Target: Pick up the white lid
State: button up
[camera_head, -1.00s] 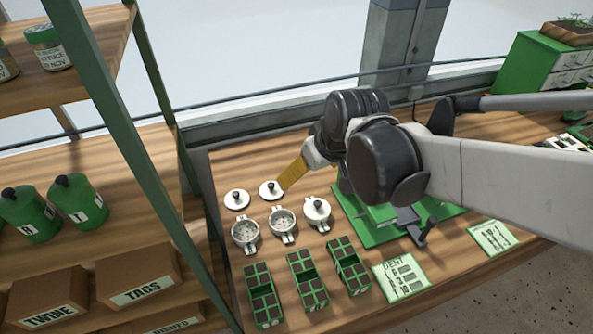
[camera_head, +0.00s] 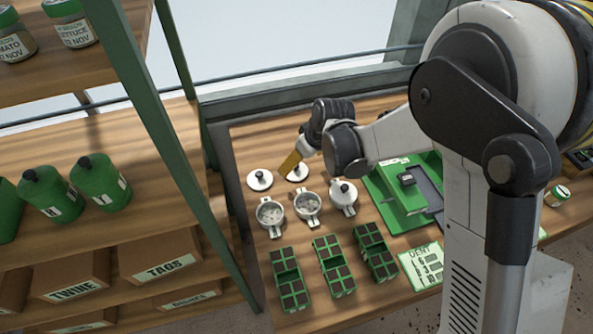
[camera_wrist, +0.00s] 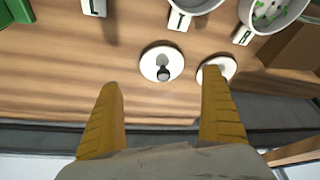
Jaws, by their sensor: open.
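Two round white lids with black knobs lie on the wooden bench. In the head view, the left lid (camera_head: 259,182) is in the open and the right lid (camera_head: 299,175) is partly covered by my gripper (camera_head: 290,162). In the wrist view, the right lid (camera_wrist: 149,62) lies between and ahead of my open yellow fingers (camera_wrist: 161,84). The left lid (camera_wrist: 229,64) is partly hidden behind the right-hand finger there. My gripper is open and holds nothing. How high the fingertips are above the bench is hard to tell.
Two open white pots (camera_head: 271,225) (camera_head: 307,217) and a lidded pot (camera_head: 344,207) stand in front of the lids. Several green seed trays (camera_head: 333,265) lie nearer. A green seeder (camera_head: 393,205) is to the right, a shelf post (camera_head: 178,150) to the left.

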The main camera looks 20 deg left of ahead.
aim_at(296, 168)
jog(key=b+x, duration=0.2)
jog(key=x, duration=0.3)
jog(key=shift+s+a+f, duration=0.15)
jog(key=shift+a, duration=0.05)
jog(key=c, duration=1.1)
